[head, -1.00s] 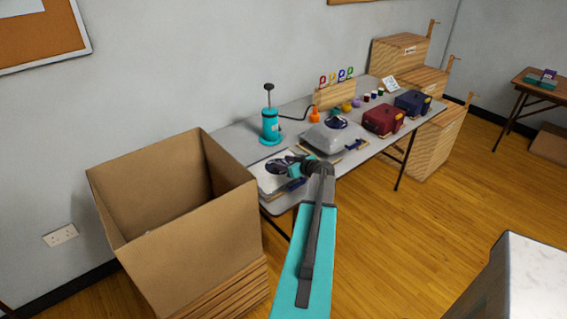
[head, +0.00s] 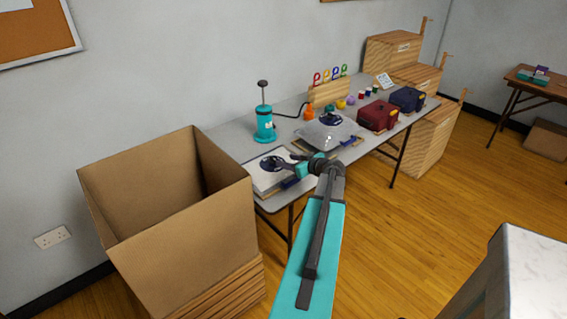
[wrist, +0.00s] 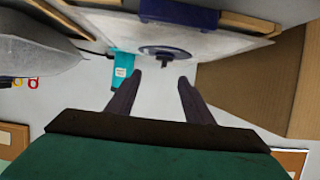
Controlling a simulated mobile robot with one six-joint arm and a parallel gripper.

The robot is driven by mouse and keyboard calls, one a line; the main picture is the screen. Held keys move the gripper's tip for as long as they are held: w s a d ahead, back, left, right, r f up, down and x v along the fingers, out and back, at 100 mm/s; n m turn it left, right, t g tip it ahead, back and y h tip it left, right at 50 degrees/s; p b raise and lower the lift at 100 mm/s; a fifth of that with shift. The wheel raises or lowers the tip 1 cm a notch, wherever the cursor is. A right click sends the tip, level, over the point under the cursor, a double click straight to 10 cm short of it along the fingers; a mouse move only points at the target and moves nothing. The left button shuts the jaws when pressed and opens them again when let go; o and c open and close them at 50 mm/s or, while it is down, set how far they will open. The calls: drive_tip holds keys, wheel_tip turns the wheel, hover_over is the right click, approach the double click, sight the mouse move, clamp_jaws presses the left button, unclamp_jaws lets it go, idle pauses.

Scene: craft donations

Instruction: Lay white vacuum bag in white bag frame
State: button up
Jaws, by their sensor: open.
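The white vacuum bag (head: 264,183) lies flat at the near left end of the grey table, its dark round valve (head: 271,163) facing up. It appears to lie in the white bag frame, whose wooden edge (wrist: 250,22) and blue latch (head: 290,183) show along the bag's front side. In the wrist view the bag (wrist: 225,43) and its valve (wrist: 165,52) are just beyond my fingertips. My gripper (head: 294,157) is open and empty, to the right of the valve; its two spread fingers (wrist: 161,78) show in the wrist view. The arm hides part of the frame's right side.
A puffy grey bag (head: 322,134) lies in a second frame to the right. A teal pump (head: 264,125) stands behind. Red (head: 378,115) and navy (head: 407,99) cases are farther along. A tall open cardboard box (head: 185,245) stands close at the left.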

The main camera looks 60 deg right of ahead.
drive_tip(key=b+v, duration=0.1)
drive_tip(key=v, duration=0.4)
drive_tip(key=shift+r, duration=0.1)
idle(0.7)
